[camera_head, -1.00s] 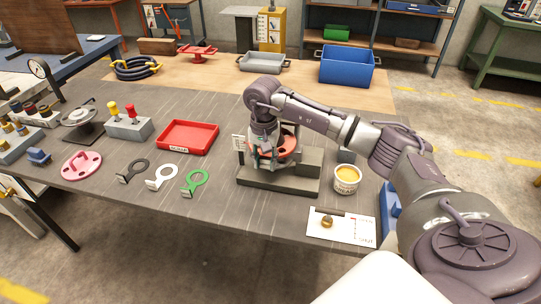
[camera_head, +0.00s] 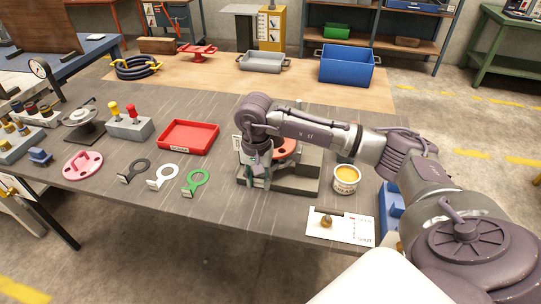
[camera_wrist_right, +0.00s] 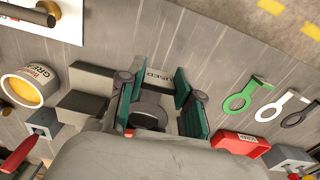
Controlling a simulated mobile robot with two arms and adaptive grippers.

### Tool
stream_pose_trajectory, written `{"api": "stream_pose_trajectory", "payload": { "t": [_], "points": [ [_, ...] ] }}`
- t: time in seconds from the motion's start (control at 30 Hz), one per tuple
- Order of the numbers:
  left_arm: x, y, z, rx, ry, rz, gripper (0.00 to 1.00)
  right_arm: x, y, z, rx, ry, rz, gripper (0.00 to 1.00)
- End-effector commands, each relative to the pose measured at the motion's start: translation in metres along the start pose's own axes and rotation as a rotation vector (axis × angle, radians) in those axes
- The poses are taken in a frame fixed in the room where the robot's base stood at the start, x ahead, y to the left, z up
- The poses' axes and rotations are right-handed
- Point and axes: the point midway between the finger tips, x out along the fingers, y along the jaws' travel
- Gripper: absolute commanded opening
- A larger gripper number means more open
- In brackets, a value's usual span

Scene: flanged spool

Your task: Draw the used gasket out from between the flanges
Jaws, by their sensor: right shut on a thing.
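My right gripper (camera_head: 258,178) is at the front left of the flanged spool on its dark stand, with its fingers pointing down. The wrist housing hides part of the ring. I cannot tell how far the ring is from the flanges. My left gripper is not in view.
Black, white and green tabbed rings (camera_head: 197,180) lie to the left. A red tray (camera_head: 188,136) stands behind them. A grease tub (camera_head: 346,180) and a white card with a brass knob (camera_head: 342,226) are at the right. The table front left of the stand is clear.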

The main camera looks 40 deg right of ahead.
Motion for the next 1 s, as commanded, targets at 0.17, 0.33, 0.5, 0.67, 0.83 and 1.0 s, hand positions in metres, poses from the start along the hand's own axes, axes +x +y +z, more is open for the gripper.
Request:
{"api": "stream_pose_trajectory", "payload": {
  "t": [0.17, 0.33, 0.5, 0.67, 0.83, 1.0],
  "points": [
    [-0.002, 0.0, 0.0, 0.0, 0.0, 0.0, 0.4, -0.001, 0.0, 0.013, -0.001, 0.0, 0.0, 0.12],
    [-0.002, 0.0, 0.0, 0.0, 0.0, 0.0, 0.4, 0.0, -0.001, 0.025, -0.001, 0.0, 0.0, 0.12],
    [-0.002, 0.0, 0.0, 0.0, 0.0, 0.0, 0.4, 0.0, -0.001, 0.037, -0.002, 0.0, 0.0, 0.12],
    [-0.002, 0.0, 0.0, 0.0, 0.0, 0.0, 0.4, 0.0, -0.001, 0.049, -0.002, -0.001, 0.0, 0.12],
    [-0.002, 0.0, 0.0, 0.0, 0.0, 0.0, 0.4, 0.0, -0.002, 0.06, -0.003, 0.0, -0.001, 0.12],
    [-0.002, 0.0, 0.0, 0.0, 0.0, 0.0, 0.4, 0.0, -0.002, 0.068, -0.001, 0.0, -0.001, 0.12]
  ]
}}
